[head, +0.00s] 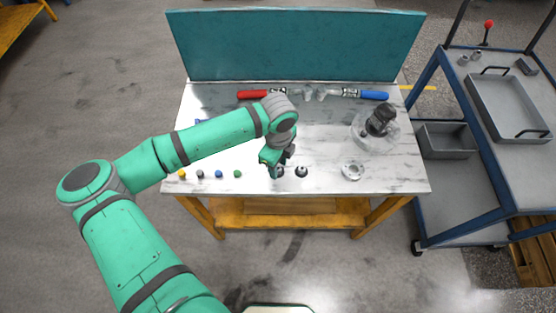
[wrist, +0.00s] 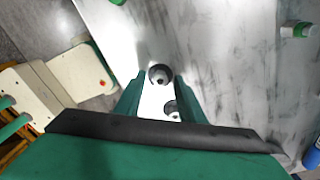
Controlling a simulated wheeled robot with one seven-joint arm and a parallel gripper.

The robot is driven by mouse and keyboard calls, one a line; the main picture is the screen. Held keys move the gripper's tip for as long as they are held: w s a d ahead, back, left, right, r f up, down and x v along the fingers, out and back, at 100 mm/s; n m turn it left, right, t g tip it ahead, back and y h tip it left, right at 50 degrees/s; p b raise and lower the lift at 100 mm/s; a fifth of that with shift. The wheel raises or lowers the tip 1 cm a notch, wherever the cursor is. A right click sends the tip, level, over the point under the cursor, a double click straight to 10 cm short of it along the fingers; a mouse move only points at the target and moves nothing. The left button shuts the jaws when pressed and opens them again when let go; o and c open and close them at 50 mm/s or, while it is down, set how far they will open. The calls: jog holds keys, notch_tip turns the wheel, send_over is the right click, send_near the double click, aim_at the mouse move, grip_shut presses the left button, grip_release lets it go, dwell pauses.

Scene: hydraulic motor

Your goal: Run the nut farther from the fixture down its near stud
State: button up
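Two small dark round nuts with holes lie near the table's front edge in the head view. The left one (head: 279,171), farther from the fixture, shows as the upper one in the wrist view (wrist: 159,75). The right one (head: 301,171) shows as the lower one (wrist: 172,110). My gripper (head: 276,168) points down over the left nut; its fingers stand apart in the wrist view (wrist: 159,88), and nothing is visibly clamped. The likely fixture, a dark body (head: 381,119) on a pale round base (head: 364,140), stands at the right. I cannot make out its studs.
A pale ring (head: 353,171) lies front right on the table (head: 327,185). Red (head: 252,94) and blue (head: 374,95) handled tools lie at the back before a teal panel (head: 300,45). Small coloured pieces, one green (head: 237,174), line the front left. A blue cart (head: 490,190) stands right.

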jog(key=shift+f, duration=0.4)
dwell(0.3)
jog(key=c, duration=0.6)
jog(key=shift+o, duration=0.2)
jog(key=shift+r, duration=3)
jog(key=shift+w, duration=0.1)
